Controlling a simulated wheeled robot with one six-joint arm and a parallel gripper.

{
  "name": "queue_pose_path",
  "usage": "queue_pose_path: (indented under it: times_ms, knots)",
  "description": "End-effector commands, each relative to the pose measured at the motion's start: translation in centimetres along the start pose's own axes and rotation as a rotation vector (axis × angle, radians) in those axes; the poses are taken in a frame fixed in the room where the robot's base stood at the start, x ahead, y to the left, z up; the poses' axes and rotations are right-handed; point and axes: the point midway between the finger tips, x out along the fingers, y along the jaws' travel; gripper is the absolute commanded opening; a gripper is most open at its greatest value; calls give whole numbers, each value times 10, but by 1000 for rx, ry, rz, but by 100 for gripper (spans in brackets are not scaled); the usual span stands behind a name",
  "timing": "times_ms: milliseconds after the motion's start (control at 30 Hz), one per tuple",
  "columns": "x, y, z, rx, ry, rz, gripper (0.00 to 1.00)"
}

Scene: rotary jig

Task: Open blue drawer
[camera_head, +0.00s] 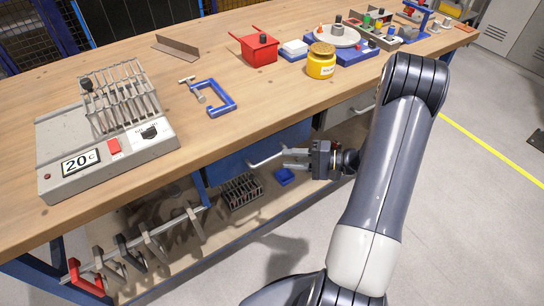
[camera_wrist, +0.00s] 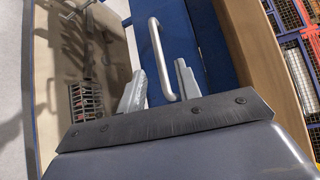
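The blue drawer (camera_head: 236,160) is under the bench top, with a pale bar handle (camera_head: 266,159) on its front. In the wrist view the blue front (camera_wrist: 181,35) fills the upper middle, and the handle (camera_wrist: 157,52) runs between my two fingers. My gripper (camera_head: 293,158) is at the handle, level with it and pointing at the drawer front. In the wrist view my gripper (camera_wrist: 160,86) has its fingers spread on either side of the handle, with gaps visible. My gripper and arm hide part of the drawer's right side.
The wooden bench top (camera_head: 215,130) overhangs above my gripper. A grey drawer (camera_head: 350,110) is to the right. The floor in front is clear.

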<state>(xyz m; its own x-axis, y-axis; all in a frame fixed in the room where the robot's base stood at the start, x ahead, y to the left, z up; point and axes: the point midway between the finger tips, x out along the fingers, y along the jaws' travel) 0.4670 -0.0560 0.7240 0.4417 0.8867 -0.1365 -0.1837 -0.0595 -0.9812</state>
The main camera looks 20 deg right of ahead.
Motion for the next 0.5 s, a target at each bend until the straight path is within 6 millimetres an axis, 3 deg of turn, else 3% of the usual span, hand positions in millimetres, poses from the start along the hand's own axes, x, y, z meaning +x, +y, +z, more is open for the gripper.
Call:
queue_pose_path:
  times_ms: [200, 500]
  knots:
    - [40, 0, 1, 2, -4, 1, 32]
    - [61, 0, 1, 1, -1, 1, 32]
